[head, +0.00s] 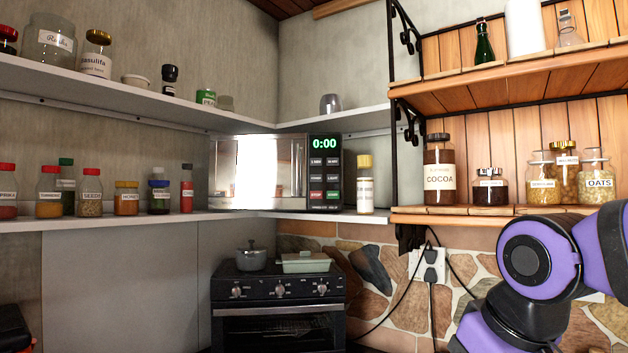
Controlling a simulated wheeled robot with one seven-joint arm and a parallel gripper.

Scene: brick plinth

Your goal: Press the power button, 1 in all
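A microwave (285,170) stands on the corner shelf near the middle of the head view, its door shut. Its dark control panel (325,160) is on the right side and faces me. A green display on it reads 0:00. Below the display are rows of small buttons, among them a red one (316,194) and a green one (333,194). Their labels are too small to read, so I cannot tell which is the power button. My purple and black arm shows at the lower right, well apart from the microwave. My gripper is out of view.
Wooden shelves (490,212) with jars are further right. A stove (278,295) with a pot (251,258) is below. Spice jars line the left shelf (100,221).

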